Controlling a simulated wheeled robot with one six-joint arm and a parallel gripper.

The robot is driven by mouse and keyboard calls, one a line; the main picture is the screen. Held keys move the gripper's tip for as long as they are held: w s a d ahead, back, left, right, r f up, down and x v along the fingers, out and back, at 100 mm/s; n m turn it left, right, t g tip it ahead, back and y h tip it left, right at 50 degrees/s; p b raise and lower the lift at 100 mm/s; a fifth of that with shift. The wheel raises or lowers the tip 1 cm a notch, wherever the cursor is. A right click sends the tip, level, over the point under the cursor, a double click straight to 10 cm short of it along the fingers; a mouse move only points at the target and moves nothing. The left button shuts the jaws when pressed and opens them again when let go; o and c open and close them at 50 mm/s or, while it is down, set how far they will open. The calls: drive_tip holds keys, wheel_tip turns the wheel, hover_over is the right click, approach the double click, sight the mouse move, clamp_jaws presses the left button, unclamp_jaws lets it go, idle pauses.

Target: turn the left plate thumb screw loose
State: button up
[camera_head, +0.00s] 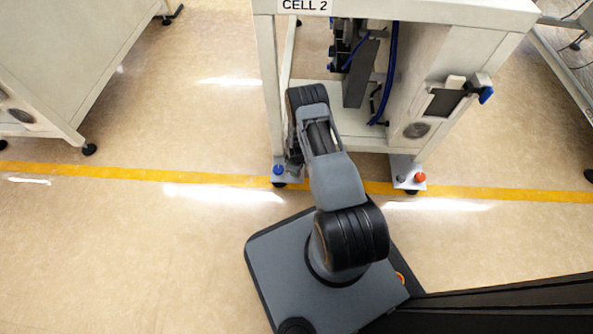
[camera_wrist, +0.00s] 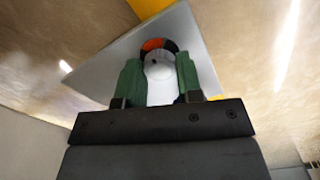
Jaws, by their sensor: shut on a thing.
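The left plate (camera_head: 287,181) is a light foot plate at the bottom of the cell's left leg. A blue knob (camera_head: 278,169) shows on it in the head view. My gripper (camera_head: 294,163) is low at this plate, mostly hidden by my arm. In the wrist view, the green fingers of my gripper (camera_wrist: 159,76) stand on both sides of a round whitish piece, the left plate thumb screw (camera_wrist: 158,71), with an orange and black arc at its far edge. They are shut on it.
The CELL 2 bench (camera_head: 410,12) stands over the plate, with its left leg (camera_head: 270,90) close to my arm. The right plate (camera_head: 407,172) carries an orange knob (camera_head: 420,177). A yellow floor line (camera_head: 120,174) crosses under the bench. Open floor lies left.

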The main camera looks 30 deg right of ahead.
drive_tip(key=shift+s+n, duration=0.1)
drive_tip(key=shift+n, duration=0.2)
idle(0.4)
drive_tip(key=o, duration=0.9)
drive_tip(key=shift+r, duration=0.15)
wheel_tip(320, 180, up, 14)
drive_tip(key=p, duration=0.5)
drive_tip(key=shift+f+p, duration=0.25)
drive_tip(key=shift+p, duration=0.15)
drive_tip(key=shift+r, duration=0.1)
